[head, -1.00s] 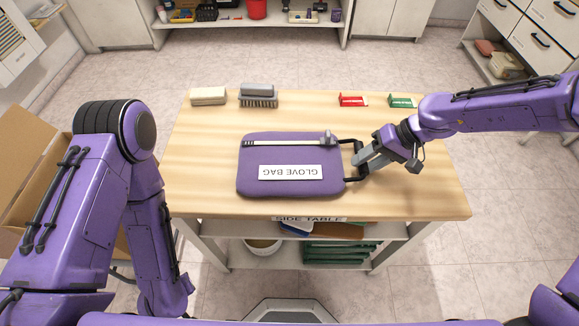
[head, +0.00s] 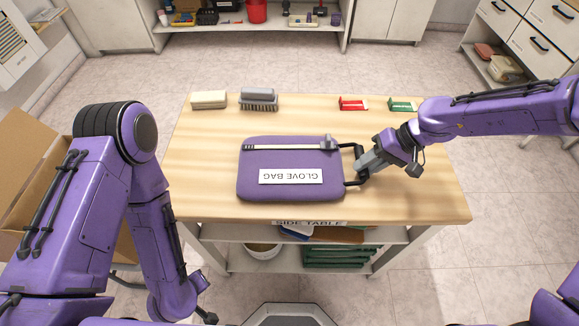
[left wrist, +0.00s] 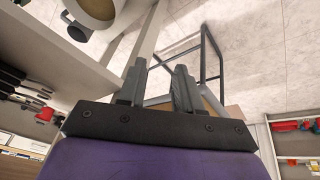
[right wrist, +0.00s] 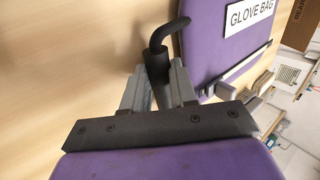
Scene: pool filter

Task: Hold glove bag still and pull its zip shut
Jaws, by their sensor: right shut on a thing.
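The purple glove bag (head: 260,190) lies flat on the table, its label upside down in the head view; part of it shows in the right wrist view (right wrist: 200,40). Its pale zip strip (head: 285,147) runs along the far side, with the grey zip slider (head: 327,143) at the right end. A black handle (head: 352,183) sticks out from the bag's right side. My right gripper (head: 364,168) is shut on this handle, which stands between the fingers in the right wrist view (right wrist: 157,68). My left gripper (left wrist: 159,75) is open and empty, off the table's near left side.
Two brushes (head: 258,99) (head: 209,99) stand at the table's back left. A red item (head: 352,103) and a green item (head: 402,104) lie at the back right. The wooden tabletop (head: 205,150) is clear left of the bag. A cardboard box (head: 30,150) stands at the left.

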